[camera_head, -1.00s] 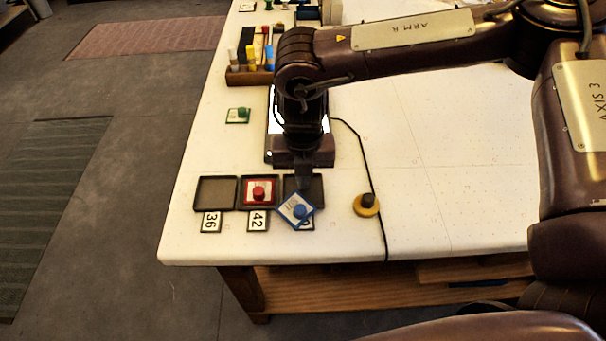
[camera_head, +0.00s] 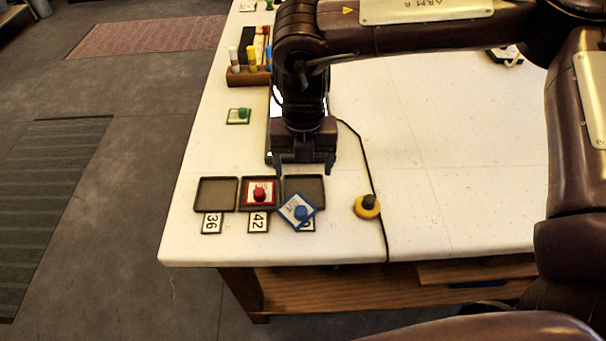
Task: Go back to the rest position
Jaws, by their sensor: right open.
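My right gripper (camera_head: 305,170) points down above the white table, just behind the right-hand tray. Its two fingers are apart with nothing between them. A blue-edged tile with a blue knob (camera_head: 297,211) lies tilted across the front edge of the right-hand dark tray (camera_head: 304,187), partly covering the number card in front of it. A red-edged tile with a red knob (camera_head: 259,194) sits in the middle tray marked 42. The left-hand tray (camera_head: 216,194), marked 36, is empty. My left gripper is not in view.
A green tile with a green knob (camera_head: 239,115) lies behind the trays. A wooden rack of coloured bottles (camera_head: 249,74) stands at the table's left edge. A yellow round object with a dark knob (camera_head: 367,206) sits beside a black cable. The table's right part is mostly clear.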

